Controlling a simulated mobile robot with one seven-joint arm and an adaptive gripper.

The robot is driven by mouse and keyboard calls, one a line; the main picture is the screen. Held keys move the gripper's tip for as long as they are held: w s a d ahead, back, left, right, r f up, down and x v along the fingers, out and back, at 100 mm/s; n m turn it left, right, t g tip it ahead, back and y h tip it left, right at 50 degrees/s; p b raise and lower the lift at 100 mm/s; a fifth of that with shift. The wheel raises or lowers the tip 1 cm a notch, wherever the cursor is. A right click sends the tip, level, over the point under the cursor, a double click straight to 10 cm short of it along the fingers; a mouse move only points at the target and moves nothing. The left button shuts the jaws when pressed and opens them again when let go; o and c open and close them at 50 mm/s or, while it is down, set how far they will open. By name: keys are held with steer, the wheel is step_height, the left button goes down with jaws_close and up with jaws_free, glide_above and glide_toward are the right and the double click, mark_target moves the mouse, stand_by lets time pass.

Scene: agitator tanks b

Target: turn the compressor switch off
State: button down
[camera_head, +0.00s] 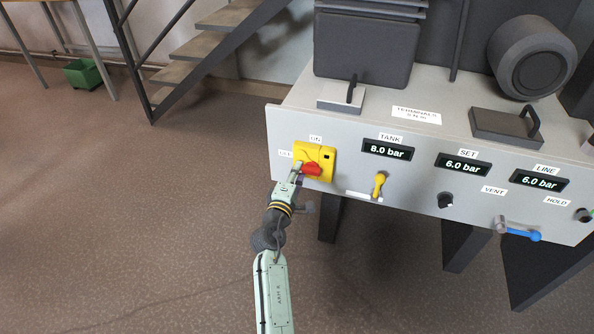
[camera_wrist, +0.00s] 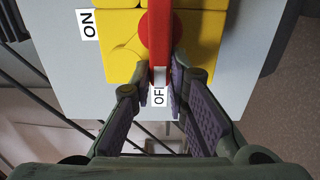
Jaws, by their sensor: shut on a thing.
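The compressor switch is a yellow plate (camera_head: 328,154) with a red handle (camera_head: 312,170) on the left of the panel front. An ON label (camera_head: 316,138) is above it and an OFF label (camera_head: 285,153) is at its left. My gripper (camera_head: 298,170) reaches it from below left. In the wrist view my gripper (camera_wrist: 161,92) has its fingers on both sides of the red handle (camera_wrist: 159,45), shut on its end. There the handle points toward the OFF label (camera_wrist: 159,99), which is partly covered. The ON label (camera_wrist: 88,24) is at the upper left.
Right of the switch are a yellow lever (camera_head: 379,184), a black knob (camera_head: 445,200) and a blue handle (camera_head: 522,233). The tank display (camera_head: 387,150) reads 8.0 bar. Stairs (camera_head: 205,45) rise behind at left.

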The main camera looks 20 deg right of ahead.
steer(key=shift+f, duration=0.1)
steer(key=c, duration=1.6)
jaws_free()
steer(key=shift+o, duration=0.2)
steer(key=shift+s, duration=0.1)
steer(key=v, duration=1.2)
